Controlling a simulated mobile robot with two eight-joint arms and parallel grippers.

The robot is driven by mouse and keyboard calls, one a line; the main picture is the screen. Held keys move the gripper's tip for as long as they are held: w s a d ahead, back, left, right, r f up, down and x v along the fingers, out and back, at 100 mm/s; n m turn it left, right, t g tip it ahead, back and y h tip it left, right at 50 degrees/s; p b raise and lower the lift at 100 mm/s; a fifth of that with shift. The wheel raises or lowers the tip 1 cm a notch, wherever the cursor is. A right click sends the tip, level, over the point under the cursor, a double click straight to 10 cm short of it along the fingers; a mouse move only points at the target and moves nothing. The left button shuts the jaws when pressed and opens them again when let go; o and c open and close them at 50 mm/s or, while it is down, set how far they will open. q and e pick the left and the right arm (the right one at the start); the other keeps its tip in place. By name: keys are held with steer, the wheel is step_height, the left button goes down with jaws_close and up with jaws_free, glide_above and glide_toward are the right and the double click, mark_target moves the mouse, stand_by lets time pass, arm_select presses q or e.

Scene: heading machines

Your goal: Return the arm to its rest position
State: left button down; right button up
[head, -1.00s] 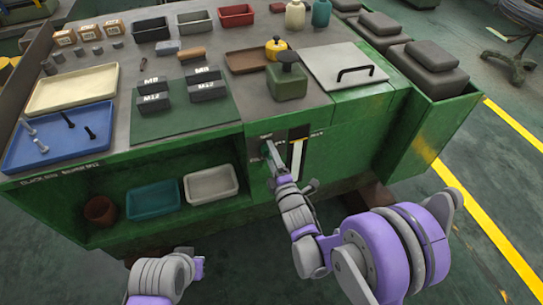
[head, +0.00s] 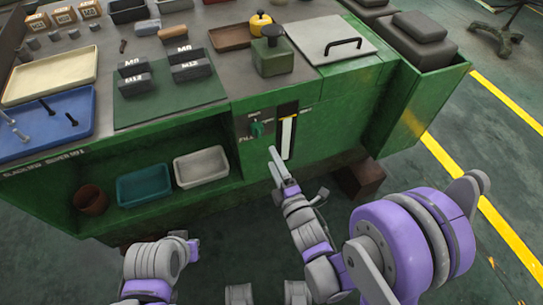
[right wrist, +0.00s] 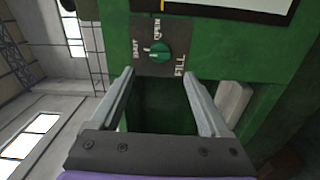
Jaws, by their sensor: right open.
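My right gripper (head: 278,168) is in front of the green cabinet's front face, below and right of a green knob (head: 256,129). In the right wrist view its two fingers (right wrist: 165,100) stand wide apart with nothing between them. The knob (right wrist: 159,50) shows beyond the fingertips, on a dark plate lettered "FILL" and "OPEN", apart from the gripper. My left arm comes in at the bottom left of the head view, but its fingers do not show.
The green cabinet (head: 330,125) has a white vertical gauge (head: 287,137) beside the knob. An open shelf below holds a teal tray (head: 144,186) and a white tray (head: 201,167). Blocks and trays stand on top. A brown block (head: 362,178) lies near the cabinet's foot.

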steer(key=shift+d, duration=0.1)
stand_by(0.4)
steer(key=s+d+f+m+g+h, duration=0.1)
steer(key=s+d+m+g+h, duration=0.15)
steer(key=d+m, duration=0.3)
steer(key=s+d+f+m+g+h, duration=0.1)
steer(key=s+d+m+g+h, duration=0.15)
steer(key=d+m+g, duration=0.35)
steer(key=s+d+m+g, duration=0.2)
steer(key=s+m+g, duration=0.2)
steer(key=s+m, duration=0.85)
arm_select(q)
step_height(320, 180, up, 16)
steer(key=w+p, duration=0.2)
steer(key=p, duration=1.2)
steer(key=shift+f+t, duration=0.2)
steer(key=shift+t, duration=0.1)
arm_select(e)
step_height(320, 180, up, 15)
steer(key=n, duration=0.2)
steer(key=shift+s+n+t+h, duration=0.25)
steer(key=shift+n+t+h, duration=0.05)
steer(key=shift+n+t, duration=0.1)
steer(key=shift+d, duration=0.1)
